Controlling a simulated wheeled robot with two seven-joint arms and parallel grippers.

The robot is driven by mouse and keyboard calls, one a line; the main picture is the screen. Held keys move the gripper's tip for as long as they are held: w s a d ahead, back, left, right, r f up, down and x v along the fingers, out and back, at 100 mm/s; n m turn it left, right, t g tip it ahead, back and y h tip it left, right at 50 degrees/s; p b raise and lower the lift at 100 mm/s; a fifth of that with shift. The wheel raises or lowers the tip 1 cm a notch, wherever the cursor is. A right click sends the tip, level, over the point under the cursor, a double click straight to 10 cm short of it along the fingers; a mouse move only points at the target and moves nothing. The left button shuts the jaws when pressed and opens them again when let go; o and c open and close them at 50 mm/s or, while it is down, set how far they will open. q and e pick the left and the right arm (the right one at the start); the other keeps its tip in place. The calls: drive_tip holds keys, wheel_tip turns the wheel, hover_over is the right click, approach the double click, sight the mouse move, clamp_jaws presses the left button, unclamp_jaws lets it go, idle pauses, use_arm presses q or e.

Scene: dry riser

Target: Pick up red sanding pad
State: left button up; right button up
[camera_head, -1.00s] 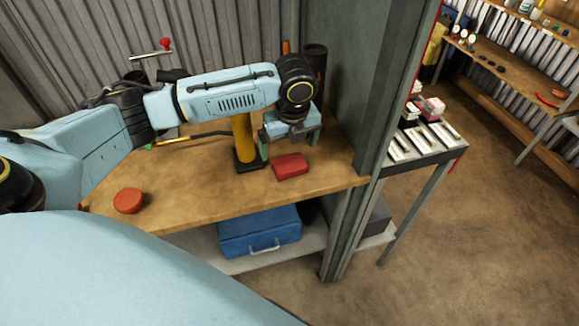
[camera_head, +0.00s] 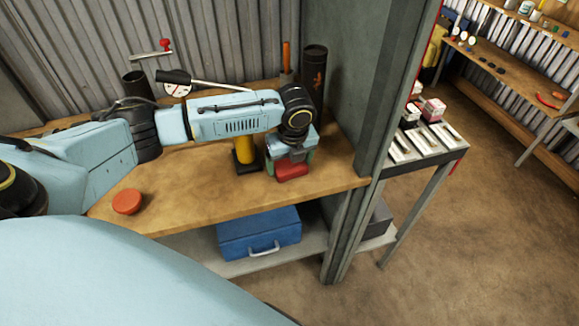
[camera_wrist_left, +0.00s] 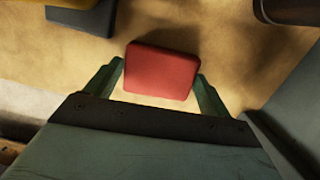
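The red sanding pad (camera_head: 292,170) lies on the wooden workbench (camera_head: 190,195), near its right end. In the left wrist view the pad (camera_wrist_left: 162,71) sits between the two green fingers of my left gripper (camera_wrist_left: 158,85). The fingers are spread, with a small gap showing at the left side and the right finger close to the pad's edge. In the head view my left gripper (camera_head: 290,165) points down over the pad and hides part of it. My right gripper is not in view.
A yellow post on a black base (camera_head: 244,155) stands just left of my gripper. A black cylinder (camera_head: 314,72) stands behind, beside the grey cabinet wall (camera_head: 345,80). A red-orange round puck (camera_head: 127,201) lies at the front left. A blue case (camera_head: 258,233) is on the shelf below.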

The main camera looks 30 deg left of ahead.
sight(290, 164)
use_arm(q)
drive_tip(key=c, duration=0.6)
drive_tip(key=shift+o, duration=0.2)
drive_tip(key=shift+r, duration=0.1)
wheel_tip(290, 164, up, 10)
drive_tip(key=p, duration=0.1)
